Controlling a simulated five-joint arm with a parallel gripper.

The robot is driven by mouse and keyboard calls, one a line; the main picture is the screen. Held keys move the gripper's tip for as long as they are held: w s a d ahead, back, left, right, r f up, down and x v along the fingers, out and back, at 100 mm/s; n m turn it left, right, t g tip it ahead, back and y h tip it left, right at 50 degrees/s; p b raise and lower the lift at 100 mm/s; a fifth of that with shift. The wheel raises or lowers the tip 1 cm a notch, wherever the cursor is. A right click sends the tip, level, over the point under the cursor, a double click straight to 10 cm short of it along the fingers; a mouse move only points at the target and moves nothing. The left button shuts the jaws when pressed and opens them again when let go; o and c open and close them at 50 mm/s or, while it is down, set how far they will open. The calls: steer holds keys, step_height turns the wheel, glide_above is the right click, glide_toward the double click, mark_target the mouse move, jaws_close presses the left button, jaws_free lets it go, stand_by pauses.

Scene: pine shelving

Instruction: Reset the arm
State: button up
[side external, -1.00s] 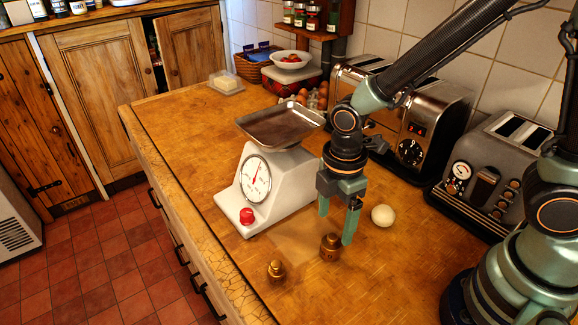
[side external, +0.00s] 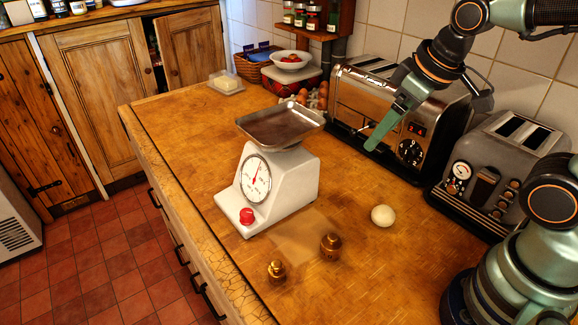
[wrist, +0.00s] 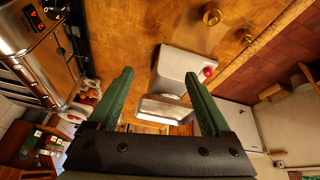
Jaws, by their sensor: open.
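My gripper (side external: 388,124) is up in the air in the side view, in front of the chrome toaster and right of the scale. In the wrist view its two green fingers (wrist: 160,92) stand wide apart with nothing between them that they hold. The white kitchen scale (side external: 282,183) with a metal pan stands upright on the wooden counter (side external: 200,130); it also shows in the wrist view (wrist: 176,68). Two brass weights, one (side external: 330,246) and another (side external: 277,272), stand on the counter in front of it. A pale round ball (side external: 383,215) lies to their right.
A chrome toaster (side external: 350,105) and a grey toaster (side external: 490,170) stand along the tiled wall. A butter dish (side external: 226,83), a basket (side external: 258,62) and a white bowl (side external: 291,60) are at the back. The counter's front left is clear.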

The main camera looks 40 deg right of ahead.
steer(key=shift+s+d+r+m+t, duration=0.2)
steer(key=shift+d+r+m, duration=0.25)
steer(key=shift+m, duration=0.2)
steer(key=shift+s+d+r+m+t, duration=0.2)
steer(key=shift+d+r+m, duration=0.1)
steer(key=shift+d+m, duration=0.25)
steer(key=shift+a, duration=0.1)
stand_by(0.4)
